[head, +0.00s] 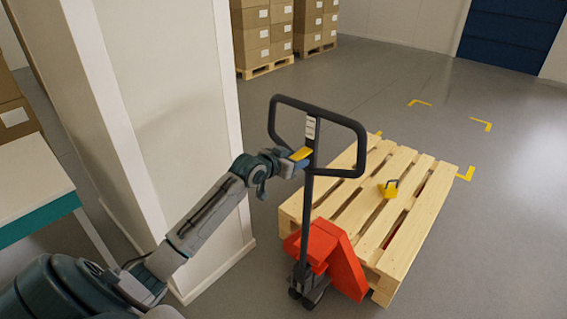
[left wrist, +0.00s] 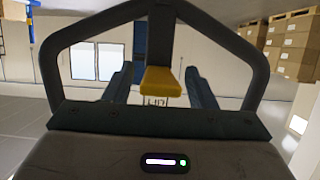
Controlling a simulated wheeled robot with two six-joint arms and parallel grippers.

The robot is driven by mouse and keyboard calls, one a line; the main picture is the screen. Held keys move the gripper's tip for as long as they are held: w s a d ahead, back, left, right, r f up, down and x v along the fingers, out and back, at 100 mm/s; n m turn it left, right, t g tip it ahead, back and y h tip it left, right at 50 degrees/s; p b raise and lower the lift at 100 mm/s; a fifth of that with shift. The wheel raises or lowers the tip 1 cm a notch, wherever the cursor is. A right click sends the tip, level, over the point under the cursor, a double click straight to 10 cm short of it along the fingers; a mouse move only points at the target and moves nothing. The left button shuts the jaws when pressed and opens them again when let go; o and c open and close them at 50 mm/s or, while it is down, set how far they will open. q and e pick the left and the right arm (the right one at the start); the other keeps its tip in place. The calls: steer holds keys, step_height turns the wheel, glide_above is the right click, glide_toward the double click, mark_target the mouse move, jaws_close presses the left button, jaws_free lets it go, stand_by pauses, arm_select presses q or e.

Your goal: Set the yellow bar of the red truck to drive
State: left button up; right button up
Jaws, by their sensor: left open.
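The red pallet truck (head: 342,262) stands with its forks under a wooden pallet. Its black loop handle (head: 364,150) rises upright on a dark shaft. The yellow bar (head: 300,153) sits on the handle's inner post, and it also shows in the left wrist view (left wrist: 162,81). My left gripper (head: 288,165) is at the bar, coming from the left. In the left wrist view its two fingers (left wrist: 160,88) are apart, one on each side of the bar, with gaps between. Contact with the bar cannot be told. My right gripper is not in view.
The wooden pallet (head: 425,205) carries a small yellow object with a dark loop (head: 391,189). A white pillar (head: 175,120) stands left of the truck, close to my left arm. A table (head: 30,190) is at far left. Stacked boxes (head: 253,38) stand behind. Floor at right is clear.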

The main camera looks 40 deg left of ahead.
arm_select(q)
steer(key=b+v, duration=0.2)
steer(key=v, duration=0.7)
steer(key=shift+s, duration=0.25)
